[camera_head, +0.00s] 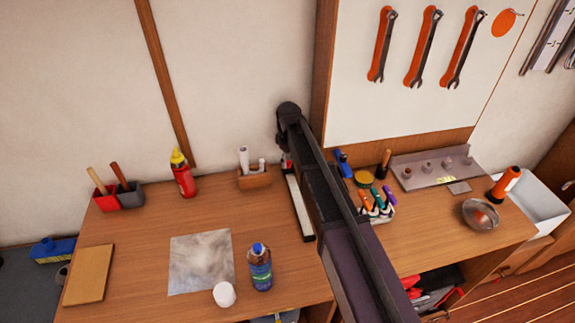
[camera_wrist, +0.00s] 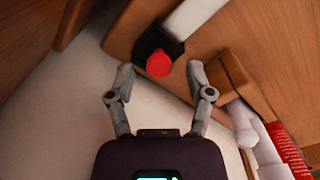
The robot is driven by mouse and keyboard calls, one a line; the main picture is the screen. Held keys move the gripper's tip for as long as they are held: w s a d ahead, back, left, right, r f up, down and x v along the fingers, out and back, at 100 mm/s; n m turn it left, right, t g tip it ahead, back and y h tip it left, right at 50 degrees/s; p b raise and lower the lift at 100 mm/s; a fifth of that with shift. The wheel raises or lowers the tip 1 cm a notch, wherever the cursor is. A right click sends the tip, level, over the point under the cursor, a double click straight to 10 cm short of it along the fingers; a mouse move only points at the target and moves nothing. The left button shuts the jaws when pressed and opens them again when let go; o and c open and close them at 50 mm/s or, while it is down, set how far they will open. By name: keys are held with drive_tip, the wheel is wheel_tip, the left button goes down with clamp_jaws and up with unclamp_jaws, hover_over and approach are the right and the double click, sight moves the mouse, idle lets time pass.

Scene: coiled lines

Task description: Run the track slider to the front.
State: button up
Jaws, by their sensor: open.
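The track (camera_head: 301,212) is a pale strip with a dark edge, running front to back on the bench beneath my arm. In the wrist view its pale end (camera_wrist: 202,18) meets a black block, the slider (camera_wrist: 146,42), which carries a round red knob (camera_wrist: 159,65). A bit of red shows at the track's back end in the head view. My gripper (camera_wrist: 160,70) is open, with one finger on each side of the knob. In the head view my arm hides most of the gripper and slider.
A wooden holder with white rolls (camera_head: 254,178) stands just left of the track. A red bottle (camera_head: 183,176) is further left. A blue bottle (camera_head: 260,268) and white cup (camera_head: 224,294) stand near the front. Colourful-handled tools (camera_head: 377,203) stand right of my arm.

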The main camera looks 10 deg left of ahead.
drive_tip(key=shift+f, duration=0.35)
